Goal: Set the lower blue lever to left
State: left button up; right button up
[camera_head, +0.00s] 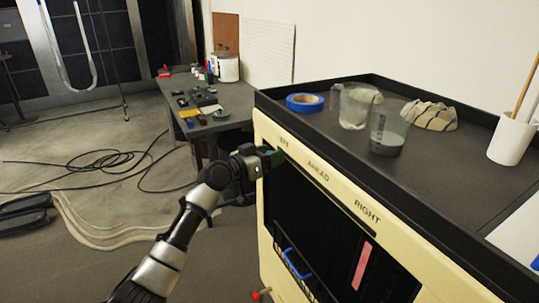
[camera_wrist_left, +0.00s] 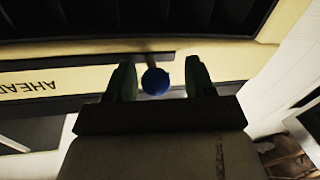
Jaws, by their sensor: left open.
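A cream console (camera_head: 330,185) carries the labels LEFT, AHEAD and RIGHT along its upper edge. My left gripper (camera_head: 270,157) is at its upper left corner, by the LEFT label. In the left wrist view, its fingers (camera_wrist_left: 158,82) are open on either side of a round blue knob (camera_wrist_left: 155,81), with gaps visible on both sides. The head view hides this knob behind the gripper. Lower on the console front is a curved blue handle (camera_head: 297,264). I cannot tell which blue piece is the lower lever. My right gripper is not in view.
A dark tray top (camera_head: 325,128) on the console holds blue tape (camera_head: 304,102), two clear cups (camera_head: 356,104) and a white pot (camera_head: 510,138). A red strip (camera_head: 362,265) marks the front. A cluttered grey table (camera_head: 222,122) stands behind; cables lie on the floor.

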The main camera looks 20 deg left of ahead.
pick_arm(q)
jog(key=shift+s+a+f, duration=0.1)
jog(key=shift+s+a, duration=0.15)
jog(key=shift+s, duration=0.15)
jog(key=b+v, duration=0.1)
jog(key=v, duration=0.8)
jog(key=shift+s, duration=0.35)
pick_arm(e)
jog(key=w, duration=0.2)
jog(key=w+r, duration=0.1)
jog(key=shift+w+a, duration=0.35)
pick_arm(q)
jog(key=shift+a, duration=0.15)
